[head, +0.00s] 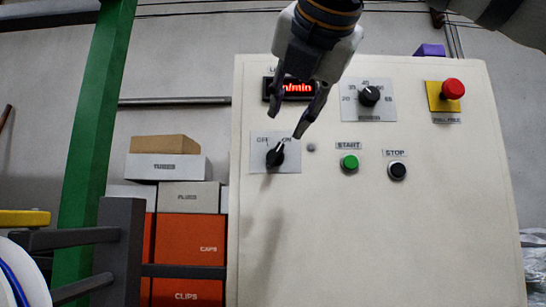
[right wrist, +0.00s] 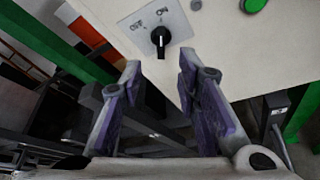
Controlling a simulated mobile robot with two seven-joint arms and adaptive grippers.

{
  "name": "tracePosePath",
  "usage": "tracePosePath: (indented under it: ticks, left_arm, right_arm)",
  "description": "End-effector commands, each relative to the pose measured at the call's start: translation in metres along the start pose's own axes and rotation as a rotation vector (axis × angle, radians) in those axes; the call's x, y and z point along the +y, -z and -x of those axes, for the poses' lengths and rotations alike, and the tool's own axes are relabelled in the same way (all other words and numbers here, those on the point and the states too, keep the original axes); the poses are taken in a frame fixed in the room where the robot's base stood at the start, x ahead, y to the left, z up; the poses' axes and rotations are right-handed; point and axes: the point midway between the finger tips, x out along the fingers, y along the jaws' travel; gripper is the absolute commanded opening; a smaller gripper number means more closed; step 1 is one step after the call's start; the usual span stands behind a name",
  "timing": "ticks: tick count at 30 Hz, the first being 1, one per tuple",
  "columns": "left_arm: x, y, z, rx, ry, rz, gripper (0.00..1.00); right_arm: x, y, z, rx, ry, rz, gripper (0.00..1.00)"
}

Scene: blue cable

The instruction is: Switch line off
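The black OFF/ON rotary switch (head: 275,156) sits on a light plate at the left of the cream control panel (head: 420,230). Its pointer tilts up and right, toward the ON label. The switch also shows in the right wrist view (right wrist: 160,37), just beyond the gap between the fingers. My right gripper (head: 287,122) comes down from the top, in front of the panel and above the switch. In the right wrist view my right gripper (right wrist: 160,74) is open, with nothing between its fingers. It appears apart from the switch. My left gripper is out of view.
A red display (head: 295,87) is partly hidden by my right gripper. A speed dial (head: 369,96), green START button (head: 349,163), black STOP button (head: 397,171) and red emergency button (head: 452,89) share the panel. Stacked boxes (head: 187,198) and a green post (head: 95,125) stand left.

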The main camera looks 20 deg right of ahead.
Motion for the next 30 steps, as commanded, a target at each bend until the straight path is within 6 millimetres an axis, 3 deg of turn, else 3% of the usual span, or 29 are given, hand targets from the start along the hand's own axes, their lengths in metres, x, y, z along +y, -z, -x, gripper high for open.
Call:
tracePosePath:
  ticks: [6,12,23,27,30]
  left_arm:
    - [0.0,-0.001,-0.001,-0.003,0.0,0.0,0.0]
    - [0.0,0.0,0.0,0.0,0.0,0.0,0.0]
    - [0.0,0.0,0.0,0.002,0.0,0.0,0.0]
    - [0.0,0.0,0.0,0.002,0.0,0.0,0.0]
    - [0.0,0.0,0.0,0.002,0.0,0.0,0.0]
  right_arm:
    - [-0.002,0.001,-0.059,0.003,0.006,0.002,0.3]
    - [-0.001,0.0,-0.096,0.0,0.004,0.003,0.3]
    - [-0.001,0.0,-0.107,-0.002,0.002,0.005,0.3]
    - [-0.001,0.0,-0.107,-0.002,0.003,0.005,0.03]
    - [-0.001,0.0,-0.107,-0.002,0.002,0.005,0.0]
